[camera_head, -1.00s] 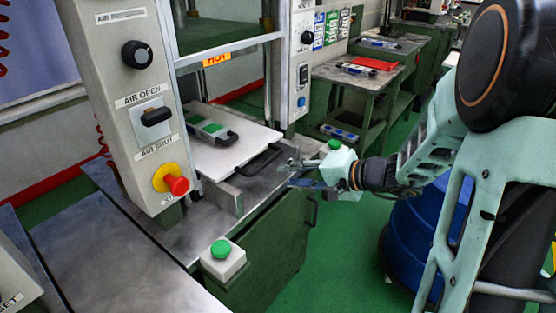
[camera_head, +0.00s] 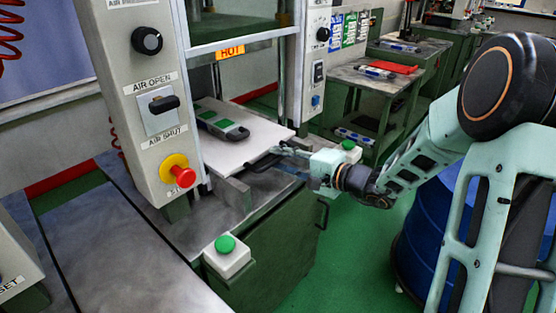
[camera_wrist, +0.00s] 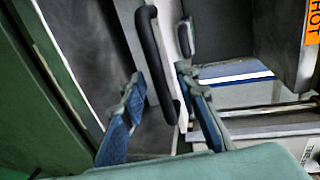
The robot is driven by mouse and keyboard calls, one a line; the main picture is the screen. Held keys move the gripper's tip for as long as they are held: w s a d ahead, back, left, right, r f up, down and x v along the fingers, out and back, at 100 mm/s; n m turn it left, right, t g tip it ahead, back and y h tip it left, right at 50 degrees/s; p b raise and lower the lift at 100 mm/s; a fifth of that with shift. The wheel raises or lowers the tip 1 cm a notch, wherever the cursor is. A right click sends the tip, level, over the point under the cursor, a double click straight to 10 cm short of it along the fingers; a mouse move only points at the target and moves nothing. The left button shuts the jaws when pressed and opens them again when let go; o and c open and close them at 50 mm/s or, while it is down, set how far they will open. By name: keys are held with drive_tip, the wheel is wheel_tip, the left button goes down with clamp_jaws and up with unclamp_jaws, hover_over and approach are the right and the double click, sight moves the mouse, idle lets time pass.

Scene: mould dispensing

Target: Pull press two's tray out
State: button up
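The press's white tray (camera_head: 240,152) sits on the metal table under the HOT label, with a dark mould (camera_head: 222,124) with green patches on top. The tray's black handle (camera_head: 262,165) sticks out from its front edge. My gripper (camera_head: 281,152) has reached the handle's right part. In the wrist view my gripper (camera_wrist: 158,82) is open, one finger on each side of the black handle (camera_wrist: 152,55). The handle lies between the fingers with gaps visible, so they are not closed on it.
A control panel (camera_head: 150,95) with knobs and a red stop button (camera_head: 181,175) stands left of the tray. Green buttons sit on white boxes at the front (camera_head: 226,253) and right (camera_head: 350,151). A blue drum (camera_head: 430,235) is at the right.

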drive_tip(key=shift+w+a+f, duration=0.2)
drive_tip(key=shift+w+a, duration=0.2)
drive_tip(key=shift+a, duration=0.15)
clamp_jaws()
